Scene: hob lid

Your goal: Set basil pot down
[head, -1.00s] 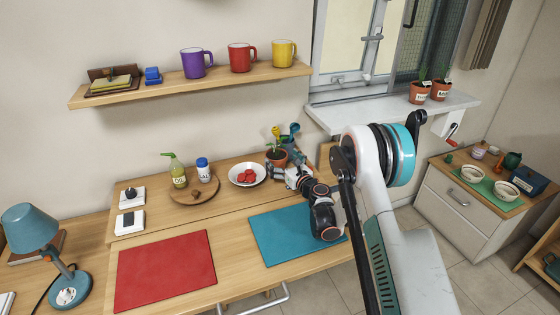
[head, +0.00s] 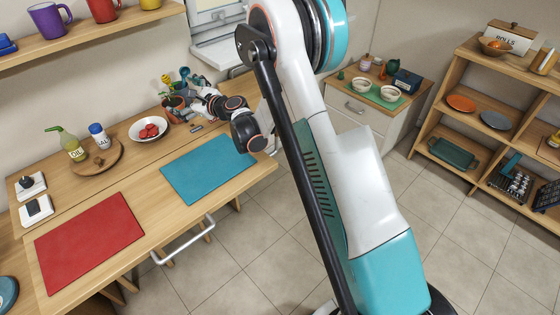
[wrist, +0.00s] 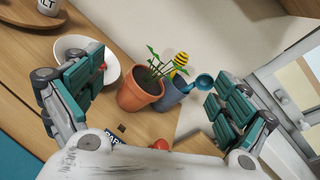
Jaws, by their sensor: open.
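A terracotta pot with a green plant, which I take as the basil pot (head: 173,102), stands upright at the back of the wooden counter. In the wrist view the pot (wrist: 141,93) sits between my two fingers, with clear space on both sides. My gripper (wrist: 155,98) is open and empty; its left and right fingers are wide apart. In the head view my gripper (head: 192,100) is close to the pot's right side. A blue watering can (wrist: 174,93) stands right behind the pot, beside a yellow striped bee ornament (wrist: 181,63). I cannot read a name on the pot.
A white bowl (head: 137,131) of red items is left of the pot. An oil bottle (head: 73,147) and salt shaker (head: 98,136) stand on a round board (head: 97,168). A teal mat (head: 215,168) and a red mat (head: 90,240) lie bare in front.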

